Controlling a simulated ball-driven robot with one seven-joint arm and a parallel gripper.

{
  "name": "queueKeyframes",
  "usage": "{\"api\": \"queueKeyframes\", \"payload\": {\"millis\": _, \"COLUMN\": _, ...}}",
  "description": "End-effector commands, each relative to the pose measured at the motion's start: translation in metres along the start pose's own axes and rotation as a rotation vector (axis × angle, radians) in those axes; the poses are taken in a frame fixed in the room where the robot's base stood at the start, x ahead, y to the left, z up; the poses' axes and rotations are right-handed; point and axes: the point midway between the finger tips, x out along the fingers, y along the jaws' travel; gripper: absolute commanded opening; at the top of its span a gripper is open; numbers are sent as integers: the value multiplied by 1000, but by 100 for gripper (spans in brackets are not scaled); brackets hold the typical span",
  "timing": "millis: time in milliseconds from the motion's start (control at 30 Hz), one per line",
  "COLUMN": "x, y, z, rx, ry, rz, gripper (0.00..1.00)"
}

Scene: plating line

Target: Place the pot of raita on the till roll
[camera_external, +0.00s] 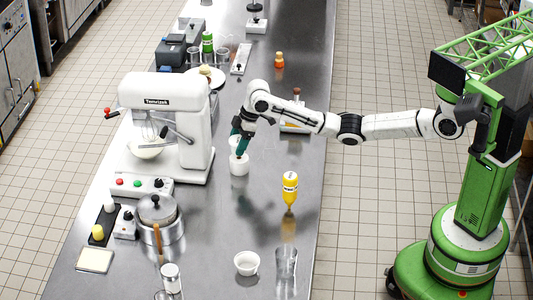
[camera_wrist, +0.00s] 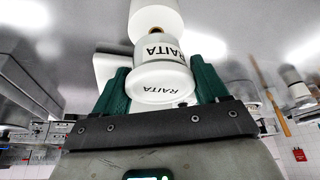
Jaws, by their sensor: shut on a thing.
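The white pot of raita (camera_wrist: 160,75) is between the green fingers of my gripper (camera_wrist: 155,88) in the wrist view, with its label upside down in that picture. My gripper (camera_external: 240,143) is shut on it. The pot shows as a small white shape (camera_external: 234,142) in the external view, partly hidden by the fingers. The till roll (camera_external: 239,168), a plain white cylinder, stands on the steel counter directly below my gripper. It also shows in the wrist view (camera_wrist: 156,17), lined up with the pot. I cannot tell whether pot and roll touch.
A white stand mixer (camera_external: 185,130) stands close to the left of the roll. A yellow squeeze bottle (camera_external: 290,188) stands to the right and nearer. A lidded steel pot (camera_external: 158,212) is at the lower left, a white ramekin (camera_external: 246,263) at the front. Counter around the roll's near side is clear.

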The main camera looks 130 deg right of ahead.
Motion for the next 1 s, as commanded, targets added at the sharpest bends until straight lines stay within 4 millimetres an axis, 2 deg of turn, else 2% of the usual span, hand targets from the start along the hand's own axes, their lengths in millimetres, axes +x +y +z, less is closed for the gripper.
{"api": "queueKeyframes", "payload": {"millis": 100, "x": 16, "y": 0, "z": 8, "rx": 2, "ry": -4, "rz": -2, "gripper": 40}}
{"api": "queueKeyframes", "payload": {"millis": 200, "x": 23, "y": 0, "z": 11, "rx": 1, "ry": -2, "rz": -1, "gripper": 40}}
{"api": "queueKeyframes", "payload": {"millis": 533, "x": 26, "y": -1, "z": 12, "rx": 1, "ry": -1, "rz": -2, "gripper": 40}}
{"api": "queueKeyframes", "payload": {"millis": 567, "x": 27, "y": -1, "z": 12, "rx": 1, "ry": -1, "rz": -2, "gripper": 74}}
{"api": "queueKeyframes", "payload": {"millis": 800, "x": 26, "y": -1, "z": 12, "rx": 1, "ry": -1, "rz": -2, "gripper": 97}}
{"api": "queueKeyframes", "payload": {"millis": 1000, "x": 26, "y": -1, "z": 12, "rx": 1, "ry": -1, "rz": -2, "gripper": 98}}
